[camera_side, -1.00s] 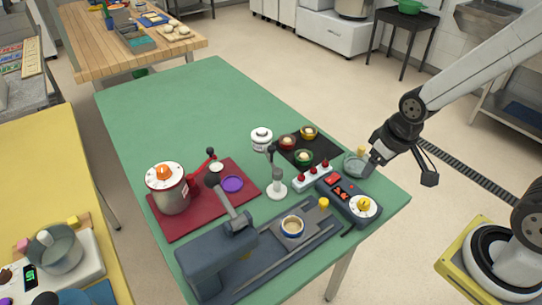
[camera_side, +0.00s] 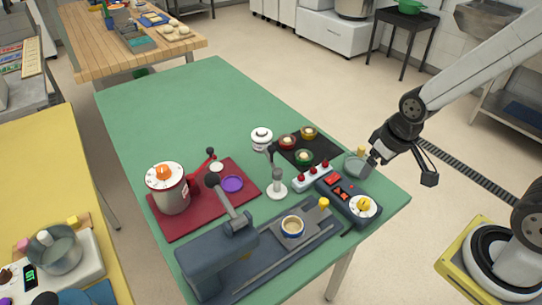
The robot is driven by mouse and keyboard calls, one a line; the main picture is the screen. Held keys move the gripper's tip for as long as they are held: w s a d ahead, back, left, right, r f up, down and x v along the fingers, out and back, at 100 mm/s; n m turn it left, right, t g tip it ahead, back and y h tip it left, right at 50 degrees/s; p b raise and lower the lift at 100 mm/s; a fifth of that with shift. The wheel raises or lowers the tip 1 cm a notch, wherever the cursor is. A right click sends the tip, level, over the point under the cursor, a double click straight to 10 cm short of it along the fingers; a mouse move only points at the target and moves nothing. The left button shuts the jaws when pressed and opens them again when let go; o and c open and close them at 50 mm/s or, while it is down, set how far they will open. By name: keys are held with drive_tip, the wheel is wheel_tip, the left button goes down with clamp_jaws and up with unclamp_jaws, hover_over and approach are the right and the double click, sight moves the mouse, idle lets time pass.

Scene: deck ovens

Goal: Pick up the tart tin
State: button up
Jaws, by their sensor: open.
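My gripper (camera_side: 401,172) is open and empty at the table's right side. Its left finger overlaps the dish's right edge in the picture; I cannot tell whether they touch. Its right finger hangs out past the table edge. The finger partly hides the dish's right side.
A dark control box with a yellow dial (camera_side: 362,205) and a white strip with red knobs (camera_side: 313,177) stand close to the dish. A black mat (camera_side: 322,148) holds small coloured cups. The table's far half is clear.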

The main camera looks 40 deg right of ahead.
drive_tip(key=n+t+h, duration=0.6)
drive_tip(key=n+t, duration=0.4)
drive_tip(key=n, duration=2.1)
approach(290, 219)
drive_tip(key=shift+w+d+f+y, duration=0.15)
drive_tip(key=shift+w+d, duration=0.1)
drive_tip(key=shift+w, duration=0.25)
drive_tip(key=shift+w+d+f+y, duration=0.15)
drive_tip(key=shift+w+d, duration=0.1)
drive_tip(key=shift+w, duration=0.3)
drive_tip(key=shift+x, duration=2.6)
drive_tip(key=shift+s+d, duration=0.1)
